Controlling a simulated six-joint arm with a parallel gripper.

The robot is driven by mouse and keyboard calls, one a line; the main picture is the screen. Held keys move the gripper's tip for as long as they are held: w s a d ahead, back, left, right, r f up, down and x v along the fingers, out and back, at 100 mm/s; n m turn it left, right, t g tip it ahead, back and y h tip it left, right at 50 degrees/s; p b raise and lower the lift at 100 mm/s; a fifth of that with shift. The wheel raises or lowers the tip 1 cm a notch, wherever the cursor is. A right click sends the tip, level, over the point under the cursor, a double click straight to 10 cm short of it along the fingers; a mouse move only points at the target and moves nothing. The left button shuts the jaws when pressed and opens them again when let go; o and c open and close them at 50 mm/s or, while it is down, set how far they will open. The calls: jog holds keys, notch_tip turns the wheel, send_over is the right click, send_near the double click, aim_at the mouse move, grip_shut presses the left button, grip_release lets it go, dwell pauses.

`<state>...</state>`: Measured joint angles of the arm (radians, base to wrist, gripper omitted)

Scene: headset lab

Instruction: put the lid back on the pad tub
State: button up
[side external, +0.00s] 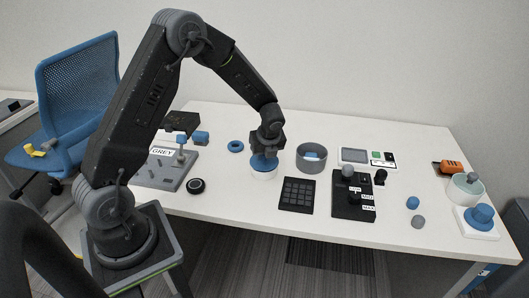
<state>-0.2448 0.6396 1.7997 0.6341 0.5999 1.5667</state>
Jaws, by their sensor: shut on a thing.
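My gripper (266,148) points down near the middle of the table and is shut on the blue lid (263,162). Its fingers hide the lid's top. The lid is at the mouth of a low white round tub (264,174). I cannot tell whether it is fully seated or a little above the rim. The tub stands upright on the table.
A grey open round container (312,164) with something blue inside stands close to the right. A black grid pad (298,195) lies in front. A blue ring (236,146) lies to the left, near a grey stand board (165,171).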

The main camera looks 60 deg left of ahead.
dwell(0.3)
jog(key=o, duration=1.5)
jog(key=shift+r, duration=3.5)
jog(key=shift+c, duration=0.3)
grip_shut()
jog(key=shift+f, duration=0.1)
